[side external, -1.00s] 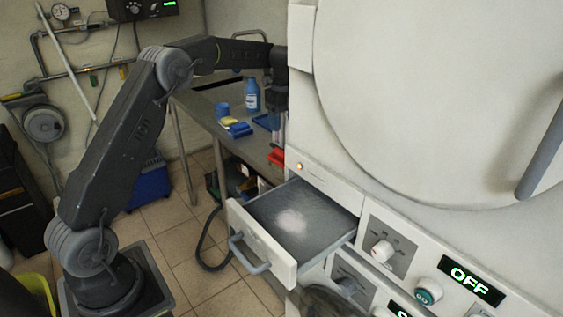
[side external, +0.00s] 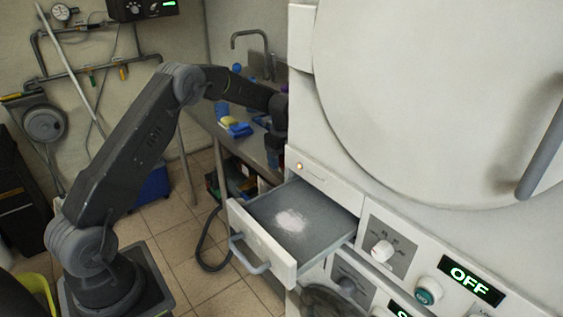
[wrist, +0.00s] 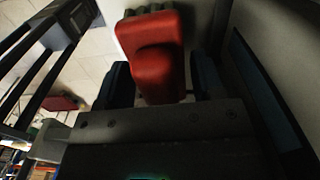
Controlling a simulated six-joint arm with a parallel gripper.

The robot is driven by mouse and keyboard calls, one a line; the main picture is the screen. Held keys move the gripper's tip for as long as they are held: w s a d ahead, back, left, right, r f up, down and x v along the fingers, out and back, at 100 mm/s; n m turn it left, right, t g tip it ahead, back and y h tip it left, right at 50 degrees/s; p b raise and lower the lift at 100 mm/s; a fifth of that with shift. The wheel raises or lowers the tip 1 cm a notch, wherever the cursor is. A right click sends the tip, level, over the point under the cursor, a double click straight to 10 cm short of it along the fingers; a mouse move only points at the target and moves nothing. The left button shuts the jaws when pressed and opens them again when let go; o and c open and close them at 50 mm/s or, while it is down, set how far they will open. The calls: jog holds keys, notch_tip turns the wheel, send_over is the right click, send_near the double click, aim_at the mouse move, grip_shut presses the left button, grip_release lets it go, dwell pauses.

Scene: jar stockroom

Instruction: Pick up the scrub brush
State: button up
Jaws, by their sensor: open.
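A red block with a raised rounded red part, which looks like the scrub brush (wrist: 150,35), is in the wrist view. Dark grey ridges, possibly bristles, show along its far edge. My gripper (wrist: 162,78) is open, with one dark finger on each side of the red block. I cannot tell whether either finger touches it. In the side view my gripper (side external: 279,140) is low at the metal table, partly hidden behind the white machine, and the brush cannot be made out there.
The white machine (side external: 430,110) stands close to the right of my gripper. Its open drawer (side external: 262,268) juts out below, holding white powder. On the metal table (side external: 205,118) lie a yellow-and-blue sponge (side external: 236,126) and other blue items. Tiled floor lies to the left.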

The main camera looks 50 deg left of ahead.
jog(key=shift+f, duration=0.3)
jog(key=shift+c, duration=0.3)
jog(key=shift+r, duration=0.1)
jog(key=c, duration=0.7)
jog(key=shift+o, duration=0.2)
jog(key=shift+r, duration=0.1)
notch_tip(320, 180, up, 4)
jog(key=s+a+r, duration=0.6)
jog(key=s+a, duration=0.2)
jog(key=shift+s+r, duration=0.2)
jog(key=shift+r, duration=0.2)
